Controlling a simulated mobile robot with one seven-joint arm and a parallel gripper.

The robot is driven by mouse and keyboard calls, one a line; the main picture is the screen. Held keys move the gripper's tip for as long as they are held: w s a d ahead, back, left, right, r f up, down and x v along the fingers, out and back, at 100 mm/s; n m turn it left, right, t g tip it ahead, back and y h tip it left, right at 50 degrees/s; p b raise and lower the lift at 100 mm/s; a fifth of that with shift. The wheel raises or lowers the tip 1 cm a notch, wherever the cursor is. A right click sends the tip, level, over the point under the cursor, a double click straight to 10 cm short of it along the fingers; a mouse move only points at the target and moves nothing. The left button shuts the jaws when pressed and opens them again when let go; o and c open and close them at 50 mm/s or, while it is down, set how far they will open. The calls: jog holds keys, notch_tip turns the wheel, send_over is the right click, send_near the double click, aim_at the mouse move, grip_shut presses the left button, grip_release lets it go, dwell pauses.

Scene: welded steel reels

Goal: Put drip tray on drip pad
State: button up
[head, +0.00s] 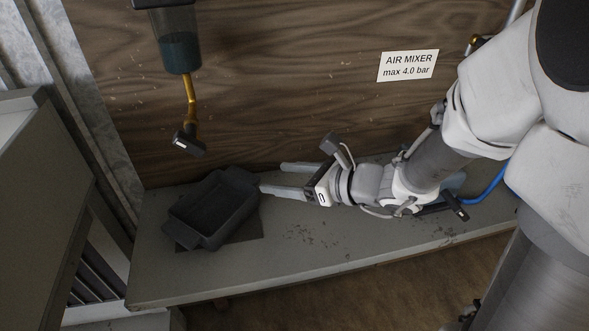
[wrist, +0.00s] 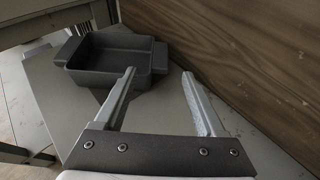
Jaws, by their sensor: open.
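The drip tray (head: 212,207) is a dark grey open rectangular box with a lug at each end, at the left part of the bench. It also shows in the wrist view (wrist: 118,60), upright and empty. The drip pad (head: 247,231) is a dark flat patch; its right and front parts show beyond the tray, and the tray covers the rest. The tray appears to rest on the pad, set towards its left. My gripper (head: 273,178) is open and empty, to the right of the tray. Its two fingers (wrist: 158,73) point towards the tray, apart from it in the wrist view.
A grey bench (head: 310,255) runs along a wood panel (head: 290,90). A filter bowl (head: 180,52) with a brass drain pipe (head: 190,95) hangs above the tray. A grey cabinet (head: 40,170) stands at the left. The bench front is clear apart from dark specks.

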jog(key=s+d+r+n+g+h, duration=0.25)
jog(key=s+n+g, duration=0.25)
jog(key=s+n, duration=0.75)
jog(key=s+d+r+n+t+h, duration=0.1)
jog(key=d+r+n+h, duration=0.1)
jog(key=d+n+h, duration=0.2)
jog(key=s+d+r+n+t+h, duration=0.1)
jog(key=d+r+n+t+h, duration=0.1)
jog(key=d+n+h, duration=0.3)
jog(key=d+r+n, duration=0.1)
jog(key=d+n, duration=0.2)
jog(key=d, duration=0.2)
jog(key=shift+s+r, duration=0.15)
jog(key=shift+s, duration=0.2)
